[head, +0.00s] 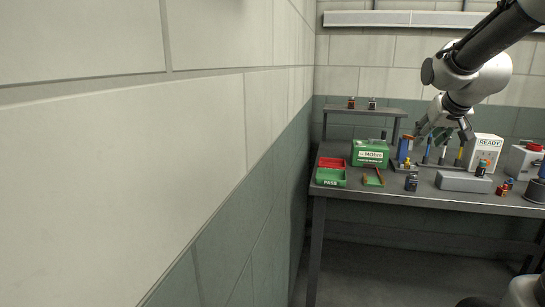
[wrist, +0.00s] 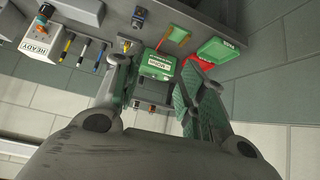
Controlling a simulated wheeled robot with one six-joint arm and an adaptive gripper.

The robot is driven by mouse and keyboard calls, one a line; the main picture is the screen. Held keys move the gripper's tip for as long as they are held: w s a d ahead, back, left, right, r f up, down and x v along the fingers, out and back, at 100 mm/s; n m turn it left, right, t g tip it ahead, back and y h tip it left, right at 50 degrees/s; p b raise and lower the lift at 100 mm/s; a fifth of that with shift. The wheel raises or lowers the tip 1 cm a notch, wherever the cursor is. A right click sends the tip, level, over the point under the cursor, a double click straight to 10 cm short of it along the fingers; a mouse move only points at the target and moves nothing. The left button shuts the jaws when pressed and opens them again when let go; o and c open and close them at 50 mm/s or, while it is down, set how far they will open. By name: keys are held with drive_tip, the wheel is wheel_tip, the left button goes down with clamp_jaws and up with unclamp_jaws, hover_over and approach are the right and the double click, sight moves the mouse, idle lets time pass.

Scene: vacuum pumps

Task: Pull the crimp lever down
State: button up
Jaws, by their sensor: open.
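My gripper (head: 443,131) is open and empty in the air above the back of the workbench, fingers pointing down. Its two fingers also show spread apart in the wrist view (wrist: 158,72). A small upright blue device (head: 404,150) with a yellow part near its base stands below and left of the gripper in the head view; it may carry the crimp lever, but the lever is too small to tell. In the wrist view its base (wrist: 125,45) shows beside the left finger, which hides part of it. My gripper looks apart from it.
A green MOhm meter box (head: 370,154) stands left of the blue device. Green PASS tray (head: 330,178) and red tray (head: 332,162) are at the bench's left end. Several upright tools and a white READY box (head: 485,152) stand to the right. A grey block (head: 463,181) lies in front.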

drive_tip(key=s+a+g, duration=0.1)
drive_tip(key=s+a, duration=0.3)
drive_tip(key=s, duration=0.9)
drive_tip(key=shift+f+n+g+y, duration=0.4)
drive_tip(key=shift+f, duration=0.05)
drive_tip(key=s+a+f+g, duration=0.1)
drive_tip(key=s, duration=0.4)
drive_tip(key=s+a+f, duration=0.1)
drive_tip(key=s+f, duration=0.1)
drive_tip(key=s, duration=0.3)
drive_tip(key=s+a+f+g, duration=0.1)
drive_tip(key=s+f, duration=0.1)
drive_tip(key=s, duration=0.3)
drive_tip(key=shift+s+n+g+y, duration=0.25)
drive_tip(key=shift+n+g+y, duration=0.05)
drive_tip(key=shift+n, duration=0.1)
drive_tip(key=shift+c, duration=0.2)
